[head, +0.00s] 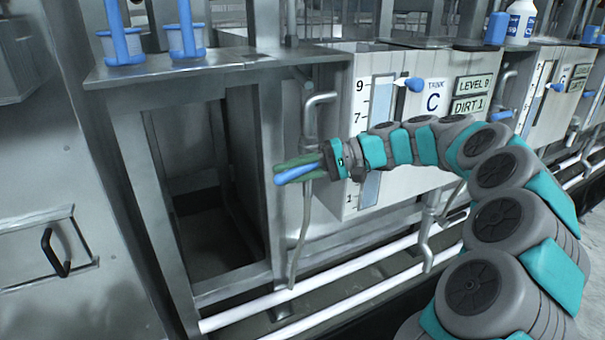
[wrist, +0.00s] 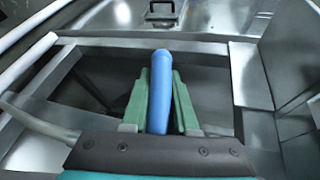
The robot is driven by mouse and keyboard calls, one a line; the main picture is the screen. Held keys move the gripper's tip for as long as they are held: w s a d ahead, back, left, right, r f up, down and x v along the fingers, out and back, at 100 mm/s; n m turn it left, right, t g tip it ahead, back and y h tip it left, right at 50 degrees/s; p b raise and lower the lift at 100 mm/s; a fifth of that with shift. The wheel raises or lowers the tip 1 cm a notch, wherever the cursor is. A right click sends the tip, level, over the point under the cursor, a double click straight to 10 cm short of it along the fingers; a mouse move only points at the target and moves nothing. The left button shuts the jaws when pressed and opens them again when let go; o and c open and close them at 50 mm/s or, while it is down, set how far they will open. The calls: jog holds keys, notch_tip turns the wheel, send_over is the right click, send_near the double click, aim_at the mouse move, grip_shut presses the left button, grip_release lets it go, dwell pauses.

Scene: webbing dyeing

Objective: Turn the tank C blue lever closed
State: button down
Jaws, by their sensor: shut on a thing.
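The tank C blue lever (head: 297,174) points left from the pipe beside tank C's panel in the head view. My gripper (head: 300,168) is shut on it, with the green fingers along its sides. In the wrist view the blue lever (wrist: 161,92) stands between the two green fingers of my gripper (wrist: 161,100), and its rounded end reaches past the fingertips. Tank C (head: 430,138) carries the "TANK C" label, a level gauge and signs reading "LEVEL 9" and "DIRT 1". The lever's base is hidden behind my gripper and wrist.
An open metal frame (head: 160,190) stands left of the lever, with blue-and-white holders (head: 186,40) on its top. White pipes (head: 330,290) run low along the front. A drain pipe (head: 300,235) drops below the lever. A cabinet handle (head: 55,255) is at the far left.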

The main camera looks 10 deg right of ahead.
aim_at(316, 163)
jog(key=shift+r+m+y+p, duration=0.35)
jog(key=shift+r+y, duration=0.5)
jog(key=shift+y, duration=0.35)
jog(key=c, duration=0.7)
grip_release()
jog(key=d, duration=0.7)
jog(key=shift+s+d+r+b, duration=0.1)
jog(key=shift+d+r+b, duration=0.15)
jog(key=shift+d+b, duration=0.1)
